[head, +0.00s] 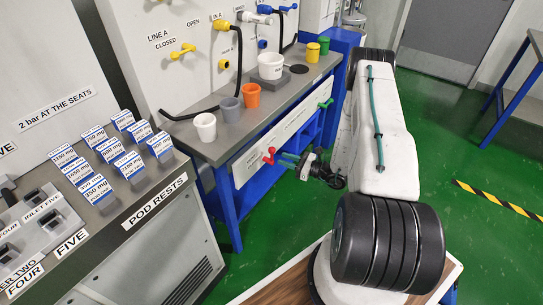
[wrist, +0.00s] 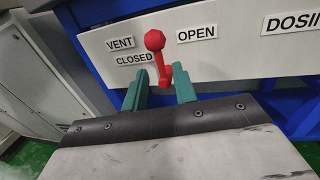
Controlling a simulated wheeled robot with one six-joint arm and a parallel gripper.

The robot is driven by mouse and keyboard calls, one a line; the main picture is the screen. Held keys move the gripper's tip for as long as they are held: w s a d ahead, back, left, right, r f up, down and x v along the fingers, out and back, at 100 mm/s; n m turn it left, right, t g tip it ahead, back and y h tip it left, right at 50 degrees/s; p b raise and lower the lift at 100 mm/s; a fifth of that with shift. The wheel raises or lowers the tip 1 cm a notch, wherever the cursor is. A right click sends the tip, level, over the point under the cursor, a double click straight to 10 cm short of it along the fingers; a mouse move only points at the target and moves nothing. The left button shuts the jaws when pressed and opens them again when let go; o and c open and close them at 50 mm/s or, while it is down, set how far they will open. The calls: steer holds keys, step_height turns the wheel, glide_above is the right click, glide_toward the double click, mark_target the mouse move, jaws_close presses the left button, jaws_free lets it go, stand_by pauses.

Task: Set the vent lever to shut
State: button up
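The red vent lever (wrist: 155,42) is on the white panel along the bench front. My gripper (wrist: 161,78) is open in front of the panel. Its two green fingers are apart, one on each side of the lever's lower end in the wrist view. I cannot tell whether either finger touches it. In the head view, my gripper (head: 289,158) is just right of the lever.
A green lever (head: 326,103) is farther along the same panel. Several cups, including a white cup (head: 205,127) and an orange cup (head: 251,95), stand on the bench above. A cabinet with small labelled boxes (head: 129,164) is at the left. Green floor lies open at the right.

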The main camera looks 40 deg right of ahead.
mark_target(272, 161)
steer(key=x, duration=0.6)
steer(key=shift+w+a, duration=0.2)
jaws_close()
